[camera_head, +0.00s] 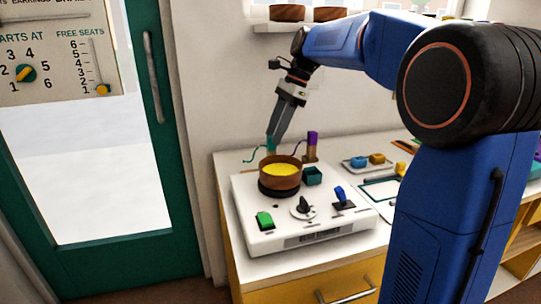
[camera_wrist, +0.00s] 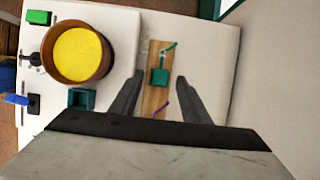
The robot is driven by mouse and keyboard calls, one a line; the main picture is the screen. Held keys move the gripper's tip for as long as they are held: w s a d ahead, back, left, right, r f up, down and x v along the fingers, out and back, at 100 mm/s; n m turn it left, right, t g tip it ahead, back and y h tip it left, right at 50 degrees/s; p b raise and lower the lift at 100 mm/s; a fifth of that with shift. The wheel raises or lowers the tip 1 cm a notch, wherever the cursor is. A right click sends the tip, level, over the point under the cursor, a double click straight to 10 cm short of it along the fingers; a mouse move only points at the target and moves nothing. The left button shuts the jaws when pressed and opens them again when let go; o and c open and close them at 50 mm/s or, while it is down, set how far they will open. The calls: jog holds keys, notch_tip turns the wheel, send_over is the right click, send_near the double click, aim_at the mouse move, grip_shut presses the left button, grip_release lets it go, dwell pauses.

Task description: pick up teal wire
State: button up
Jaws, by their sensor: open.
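The teal wire (camera_head: 270,143) has a teal block-like end and a thin curling lead, and stands at the back of the counter behind the brown pot. In the wrist view the teal wire (camera_wrist: 160,76) is on a wooden strip, between my two fingers as seen from above. My gripper (camera_head: 274,134) points down with its tips at about the top of the teal wire. In the wrist view my gripper (camera_wrist: 159,79) is open, one finger on each side. I cannot tell whether either finger touches the wire.
A purple wire (camera_head: 312,138) stands close to the right of the teal one. A brown pot (camera_head: 281,177) with yellow contents sits on a white panel (camera_head: 255,205) in front, with a small teal box (camera_head: 313,176) beside it. A wall is close behind.

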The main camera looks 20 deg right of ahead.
aim_at(271, 150)
jog(key=shift+x, duration=2.4)
jog(key=shift+d, duration=0.1)
grip_shut()
jog(key=shift+r, duration=0.15)
